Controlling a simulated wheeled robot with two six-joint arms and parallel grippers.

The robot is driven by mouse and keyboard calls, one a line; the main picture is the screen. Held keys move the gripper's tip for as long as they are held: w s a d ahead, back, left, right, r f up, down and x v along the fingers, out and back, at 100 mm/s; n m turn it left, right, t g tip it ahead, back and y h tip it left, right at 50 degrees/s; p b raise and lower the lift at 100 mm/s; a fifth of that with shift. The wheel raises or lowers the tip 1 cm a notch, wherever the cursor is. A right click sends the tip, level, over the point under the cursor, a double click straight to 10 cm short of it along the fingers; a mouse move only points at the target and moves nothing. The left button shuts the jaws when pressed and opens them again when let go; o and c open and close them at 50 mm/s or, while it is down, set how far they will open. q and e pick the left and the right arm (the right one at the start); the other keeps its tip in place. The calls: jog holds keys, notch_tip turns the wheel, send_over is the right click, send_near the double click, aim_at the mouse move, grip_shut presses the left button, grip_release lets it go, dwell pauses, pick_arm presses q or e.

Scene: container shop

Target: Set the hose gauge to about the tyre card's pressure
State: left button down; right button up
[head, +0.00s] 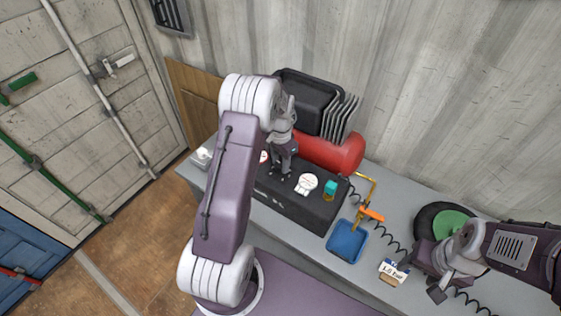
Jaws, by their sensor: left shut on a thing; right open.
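A compressor has a black control box (313,213) with a white round gauge (307,183) on its top; I cannot read the needle. A second white gauge (264,157) is partly hidden by my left arm. My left gripper (281,171) points down onto the box top between the gauges, shut on a small part that it hides, perhaps a knob. The tyre card (392,271) stands on the bench and ends in "bar"; its figure is too small to be sure of. My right gripper (438,291) is open and empty, right of the card. A black tyre (426,218) with a green hub lies behind it.
A blue tray (347,241), an orange-handled brass piece (371,213) and a coiled black hose (385,240) lie on the grey bench (310,243). The bench's front strip is mostly clear.

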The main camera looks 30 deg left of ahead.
pick_arm(q)
jog(key=shift+w+r+m, duration=0.1)
jog(key=shift+m, duration=0.4)
dwell(0.3)
jog(key=c, duration=0.9)
grip_release()
notch_tip(320, 180, up, 9)
jog(key=shift+b, duration=0.7)
